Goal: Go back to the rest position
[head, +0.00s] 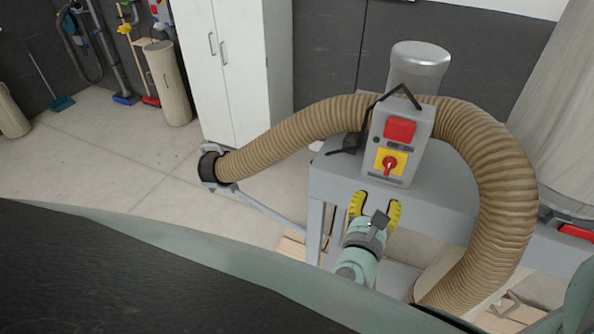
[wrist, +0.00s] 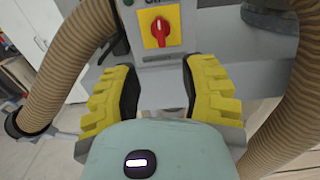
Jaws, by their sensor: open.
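My gripper (head: 375,211) is in the lower middle of the head view, with its two yellow fingers apart and nothing between them. In the wrist view my gripper (wrist: 160,90) shows the same open, empty gap. It is in front of the grey machine (head: 440,207), just below its control box (head: 408,130). The box carries a red button cover (head: 400,129) and a red rotary switch on a yellow plate (head: 390,163). The rotary switch also shows in the wrist view (wrist: 160,28), just beyond the fingertips. I cannot tell whether the fingers touch the machine.
A thick ribbed brown hose (head: 500,160) arches around the control box on both sides. A white cabinet (head: 230,70) stands behind to the left. A beige cylinder (head: 165,82) and brooms stand farther left. The floor (head: 100,170) on the left is largely clear.

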